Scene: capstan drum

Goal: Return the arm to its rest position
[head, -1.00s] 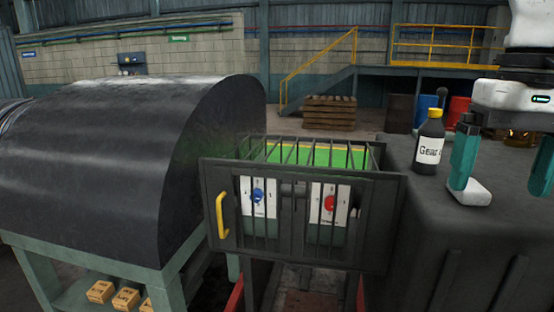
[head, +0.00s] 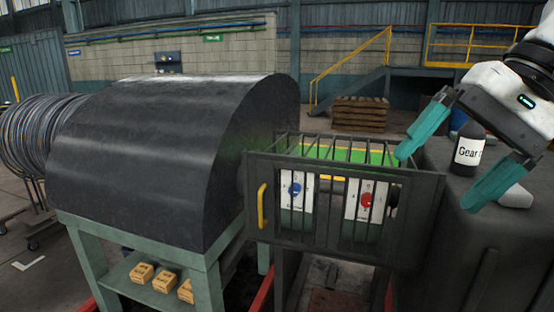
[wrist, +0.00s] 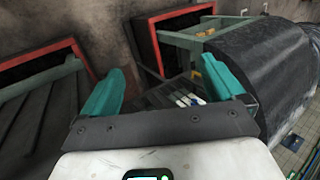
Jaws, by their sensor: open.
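My gripper (head: 443,176) is at the right of the head view, with two teal fingers spread apart and nothing between them that it grips. It is in front of the dark machine housing and partly covers a bottle labelled "Gear" (head: 468,151), which stands on that housing. In the wrist view my gripper (wrist: 162,90) also shows with its fingers wide apart. Beyond them lies the barred cage with its small white panels (wrist: 190,100). In the head view the cage (head: 340,253) has a yellow handle (head: 262,206) and holds a blue knob (head: 295,189) and a red knob (head: 366,200).
A big black drum cover (head: 150,150) on a green frame (head: 95,265) stands left of the cage. Small boxes (head: 163,281) lie on its lower shelf. A white object (head: 516,196) lies on the dark housing (head: 480,250). A wooden pallet stack (head: 360,114) stands behind.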

